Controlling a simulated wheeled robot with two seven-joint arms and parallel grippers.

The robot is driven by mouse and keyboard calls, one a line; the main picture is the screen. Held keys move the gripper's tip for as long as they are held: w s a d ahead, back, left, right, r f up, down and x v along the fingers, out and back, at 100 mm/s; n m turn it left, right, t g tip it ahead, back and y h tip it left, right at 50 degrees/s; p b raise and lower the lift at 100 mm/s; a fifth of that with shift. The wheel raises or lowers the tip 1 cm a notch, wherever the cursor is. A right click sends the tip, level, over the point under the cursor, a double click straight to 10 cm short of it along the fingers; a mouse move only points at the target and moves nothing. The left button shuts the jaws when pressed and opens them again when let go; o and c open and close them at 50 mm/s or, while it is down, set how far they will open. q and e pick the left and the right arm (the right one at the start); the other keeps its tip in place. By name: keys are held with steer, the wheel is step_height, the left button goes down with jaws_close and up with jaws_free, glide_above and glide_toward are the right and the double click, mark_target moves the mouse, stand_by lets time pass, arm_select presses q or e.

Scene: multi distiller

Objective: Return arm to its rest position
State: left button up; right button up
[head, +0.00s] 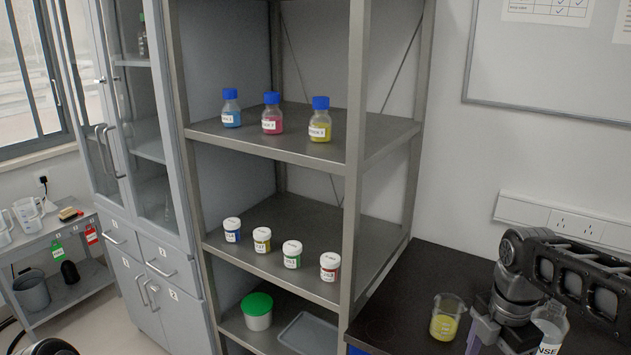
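My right arm comes in from the right over the black bench. My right gripper (492,336) hangs at the lower right, pointing down, between a glass beaker (446,318) of yellow liquid and a clear bottle (549,328) with a label partly reading "NSE". The frame's bottom edge cuts off the fingertips, so I cannot tell whether the gripper is open or shut, or touching either vessel. My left gripper is not in view. A dark rounded piece shows at the bottom left edge.
A metal shelf (262,150) holds several capped bottles and jars, with a green-lidded tub (257,310) and a grey tray (309,334) below. Grey cabinets (160,292) and a low cart (66,300) stand left. The black bench (400,300) is clear left of the beaker.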

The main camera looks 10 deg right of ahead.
steer(key=w+a+f+m+y, duration=0.1)
steer(key=a+f+m, duration=0.3)
steer(key=a+f, duration=0.55)
steer(key=w+a+f+m+y, duration=0.15)
steer(key=a+f+m, duration=0.4)
steer(key=f, duration=0.75)
steer(key=s+a+f+m+y, duration=0.1)
steer(key=s+a+f+m, duration=1.1)
steer(key=s+a+f, duration=0.2)
steer(key=shift+s+f+t+y, duration=0.35)
steer(key=shift+s+f, duration=0.2)
steer(key=shift+s, duration=0.1)
